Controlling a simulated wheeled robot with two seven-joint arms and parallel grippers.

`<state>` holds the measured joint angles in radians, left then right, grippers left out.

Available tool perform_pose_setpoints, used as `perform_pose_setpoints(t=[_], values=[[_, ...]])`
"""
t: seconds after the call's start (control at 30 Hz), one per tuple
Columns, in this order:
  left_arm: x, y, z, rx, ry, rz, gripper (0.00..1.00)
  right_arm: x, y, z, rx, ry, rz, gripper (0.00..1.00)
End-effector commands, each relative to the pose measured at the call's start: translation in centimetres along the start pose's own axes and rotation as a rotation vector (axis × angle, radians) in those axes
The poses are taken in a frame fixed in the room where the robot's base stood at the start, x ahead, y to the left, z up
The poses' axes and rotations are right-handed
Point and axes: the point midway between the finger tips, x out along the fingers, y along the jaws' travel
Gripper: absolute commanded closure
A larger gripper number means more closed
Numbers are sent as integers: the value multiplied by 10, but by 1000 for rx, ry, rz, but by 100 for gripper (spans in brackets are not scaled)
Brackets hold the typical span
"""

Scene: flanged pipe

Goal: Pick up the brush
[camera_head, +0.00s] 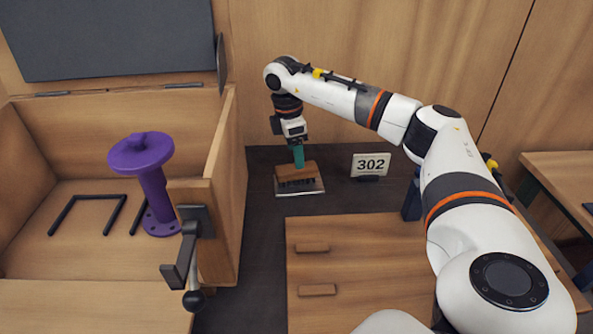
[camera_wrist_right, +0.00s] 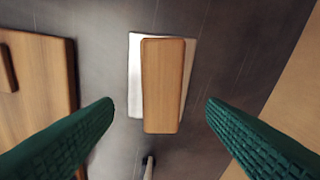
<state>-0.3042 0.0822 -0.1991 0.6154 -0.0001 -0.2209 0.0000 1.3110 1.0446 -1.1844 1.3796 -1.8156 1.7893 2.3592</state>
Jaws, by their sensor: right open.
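The brush has a wooden back and dark bristles (camera_head: 297,182); it lies on a pale plate (camera_head: 318,188) on the dark surface. In the right wrist view the brush (camera_wrist_right: 162,85) shows as an upright wooden rectangle over the white plate (camera_wrist_right: 134,75). My right gripper (camera_head: 298,160) points down over the brush with its green fingers. In the wrist view the fingers stand open on either side of the brush, with a gap on both sides and nothing held. How far the fingertips are above it is hard to tell. My left gripper is not in view.
A purple flanged pipe (camera_head: 153,185) stands in an open wooden box (camera_head: 225,190) at left, with a lever clamp (camera_head: 190,245) at its corner. A wooden drawer unit (camera_head: 355,255) is in front.

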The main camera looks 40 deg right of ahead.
Motion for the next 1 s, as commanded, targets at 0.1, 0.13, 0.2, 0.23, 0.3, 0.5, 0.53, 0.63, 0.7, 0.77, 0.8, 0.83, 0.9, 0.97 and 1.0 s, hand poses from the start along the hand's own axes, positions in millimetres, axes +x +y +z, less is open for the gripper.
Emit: perform_pose_setpoints(t=[0.1,0.13,0.2,0.23,0.3,0.5,0.53,0.63,0.7,0.77,0.8,0.83,0.9,0.97,1.0], values=[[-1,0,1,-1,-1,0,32,8,0,0,0,0,0,34],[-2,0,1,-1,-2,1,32,10,0,0,0,0,0,34],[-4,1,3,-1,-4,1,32,16,0,0,0,1,1,34],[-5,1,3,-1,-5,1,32,20,0,1,0,2,2,34],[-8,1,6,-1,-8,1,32,30,1,2,0,2,3,34],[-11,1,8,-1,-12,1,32,57,0,3,0,0,0,34],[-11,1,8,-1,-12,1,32,59,0,3,0,0,0,34],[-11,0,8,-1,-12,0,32,61,0,3,0,0,0,34],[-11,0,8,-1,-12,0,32,61,0,3,0,0,0,34],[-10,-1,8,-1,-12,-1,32,61,0,3,0,0,0,34],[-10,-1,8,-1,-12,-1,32,61,0,3,0,0,0,36],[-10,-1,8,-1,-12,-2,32,61,0,3,0,0,0,41],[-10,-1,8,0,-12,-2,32,61,0,3,0,0,0,52],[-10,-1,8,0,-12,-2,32,61,0,3,0,-1,0,62],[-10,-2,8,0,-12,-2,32,61,0,3,0,-1,0,69]])
